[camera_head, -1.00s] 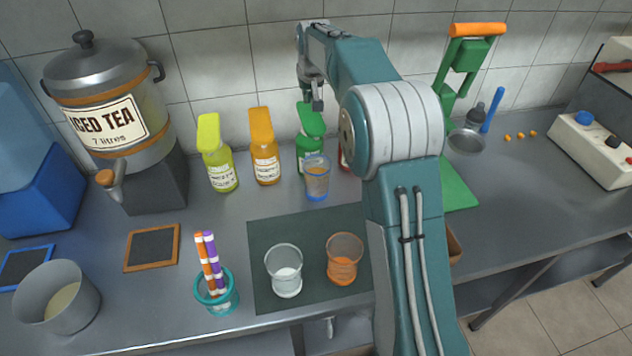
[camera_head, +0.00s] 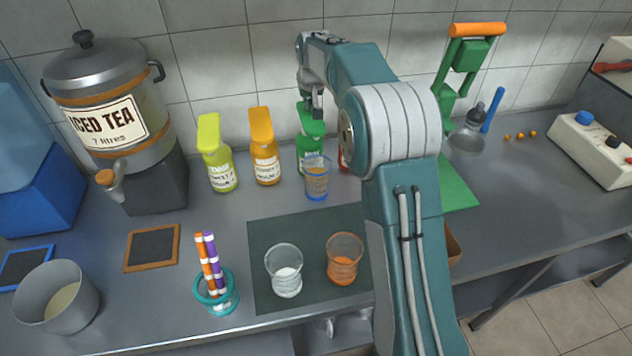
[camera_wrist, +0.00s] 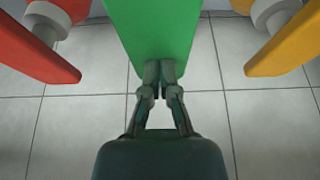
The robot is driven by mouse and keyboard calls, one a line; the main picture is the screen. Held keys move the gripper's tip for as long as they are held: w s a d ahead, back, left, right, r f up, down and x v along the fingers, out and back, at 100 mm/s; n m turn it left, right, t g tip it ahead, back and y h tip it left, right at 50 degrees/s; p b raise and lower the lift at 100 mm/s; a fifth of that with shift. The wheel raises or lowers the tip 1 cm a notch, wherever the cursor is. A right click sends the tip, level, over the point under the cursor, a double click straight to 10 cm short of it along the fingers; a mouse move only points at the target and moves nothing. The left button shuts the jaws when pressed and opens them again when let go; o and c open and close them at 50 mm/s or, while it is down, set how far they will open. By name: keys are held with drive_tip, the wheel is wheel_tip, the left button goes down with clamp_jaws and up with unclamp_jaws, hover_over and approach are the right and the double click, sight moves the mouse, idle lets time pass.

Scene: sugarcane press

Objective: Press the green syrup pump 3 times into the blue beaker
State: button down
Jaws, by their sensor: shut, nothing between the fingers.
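The green syrup pump (camera_head: 309,148) is a green bottle with a broad green head, standing near the wall. Its green head fills the upper middle of the wrist view (camera_wrist: 152,30). The blue beaker (camera_head: 316,180) is clear with a blue tint, stands upright just in front of the green bottle and partly hides it. Something brownish shows inside it. My gripper (camera_head: 317,114) is shut and empty, pointing down at the green head. In the wrist view its closed fingertips (camera_wrist: 160,70) overlap the head's edge. I cannot tell whether they touch it.
Orange (camera_head: 265,160) and yellow-green (camera_head: 219,165) pump bottles stand to the left. A red bottle (camera_head: 343,160) is mostly hidden behind my arm. Two cups, one clear (camera_head: 285,272) and one orange (camera_head: 344,260), stand on the dark mat (camera_head: 262,235). A green press (camera_head: 455,185) stands right.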

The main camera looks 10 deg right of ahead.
sight(309, 112)
drive_tip(key=shift+f, duration=1.55)
drive_tip(key=shift+r, duration=2.6)
drive_tip(key=shift+r, duration=3)
drive_tip(key=shift+r, duration=0.1)
